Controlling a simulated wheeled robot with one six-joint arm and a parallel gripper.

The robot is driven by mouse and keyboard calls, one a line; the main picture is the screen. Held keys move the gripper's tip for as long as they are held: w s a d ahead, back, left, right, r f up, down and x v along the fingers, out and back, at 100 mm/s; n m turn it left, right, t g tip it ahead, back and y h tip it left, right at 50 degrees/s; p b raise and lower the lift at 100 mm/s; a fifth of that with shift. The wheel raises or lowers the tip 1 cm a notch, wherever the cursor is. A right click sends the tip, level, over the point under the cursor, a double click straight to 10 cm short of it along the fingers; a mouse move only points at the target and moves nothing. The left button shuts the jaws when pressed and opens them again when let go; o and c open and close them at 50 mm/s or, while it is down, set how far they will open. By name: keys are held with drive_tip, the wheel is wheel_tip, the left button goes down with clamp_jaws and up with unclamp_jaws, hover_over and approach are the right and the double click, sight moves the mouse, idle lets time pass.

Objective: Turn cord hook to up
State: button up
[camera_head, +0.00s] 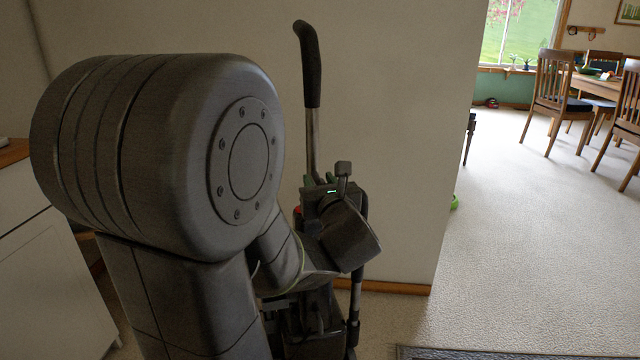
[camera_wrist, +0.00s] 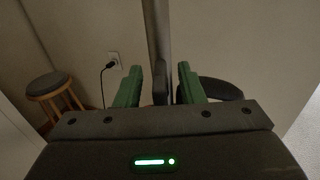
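An upright vacuum cleaner stands by the wall, its black grip (camera_head: 309,65) and metal pole (camera_head: 313,140) rising above my arm. The pole also shows in the wrist view (camera_wrist: 158,35). A narrow dark piece (camera_wrist: 160,84), apparently the cord hook, stands on the pole between my fingers. My gripper (camera_wrist: 160,88) has green fingers, open on either side of it, with gaps visible on both sides. In the head view my gripper (camera_head: 322,182) is at the pole below the grip; my wrist hides the hook there. I cannot tell which way the hook points.
A wall outlet (camera_wrist: 115,60) with a black plug and cord is left of the pole. A stool (camera_wrist: 52,90) stands further left. A white cabinet (camera_head: 45,270) is at the left. Open carpet (camera_head: 520,240) and dining chairs (camera_head: 556,90) lie to the right.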

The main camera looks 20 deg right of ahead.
clamp_jaws()
